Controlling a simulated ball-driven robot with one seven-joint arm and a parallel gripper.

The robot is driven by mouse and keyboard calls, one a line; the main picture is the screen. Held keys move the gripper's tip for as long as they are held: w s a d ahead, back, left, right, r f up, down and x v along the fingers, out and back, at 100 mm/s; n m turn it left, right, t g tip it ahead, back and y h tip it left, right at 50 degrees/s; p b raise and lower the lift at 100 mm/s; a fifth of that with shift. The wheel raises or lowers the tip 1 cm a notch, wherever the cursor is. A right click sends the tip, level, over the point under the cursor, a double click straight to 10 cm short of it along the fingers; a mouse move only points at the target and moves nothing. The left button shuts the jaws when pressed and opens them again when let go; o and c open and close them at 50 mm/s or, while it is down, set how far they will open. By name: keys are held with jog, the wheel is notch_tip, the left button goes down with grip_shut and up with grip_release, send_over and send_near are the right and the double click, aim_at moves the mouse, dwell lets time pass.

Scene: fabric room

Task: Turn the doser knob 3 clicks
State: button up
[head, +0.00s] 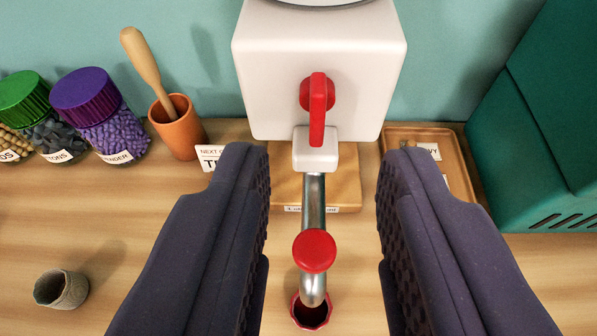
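The doser is a white box-shaped body (265,65) at the top centre of the head view. On its front is a red knob (318,103) with a round base and a bar handle that stands upright. Below the knob, a white block (316,150) carries a metal tube (314,205) with a round red cap (314,251). My gripper (322,160) is open and empty. Its two dark padded fingers lie left and right of the tube, with the knob between and beyond their tips. I see no contact with the knob.
A dark red cup (311,312) sits under the tube's end. At left are lidded jars (108,120), a terracotta pot (178,128) with a wooden pestle, and a small grey cup (62,289). At right are a wooden tray (462,165) and a teal box (540,130).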

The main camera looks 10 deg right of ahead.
aim_at(317, 108)
jog(key=x, duration=0.2)
jog(key=b+x, duration=0.1)
jog(key=x, duration=0.5)
jog(key=shift+s+f+b, duration=0.1)
jog(key=shift+f+b, duration=0.3)
jog(key=shift+a, duration=0.1)
grip_shut()
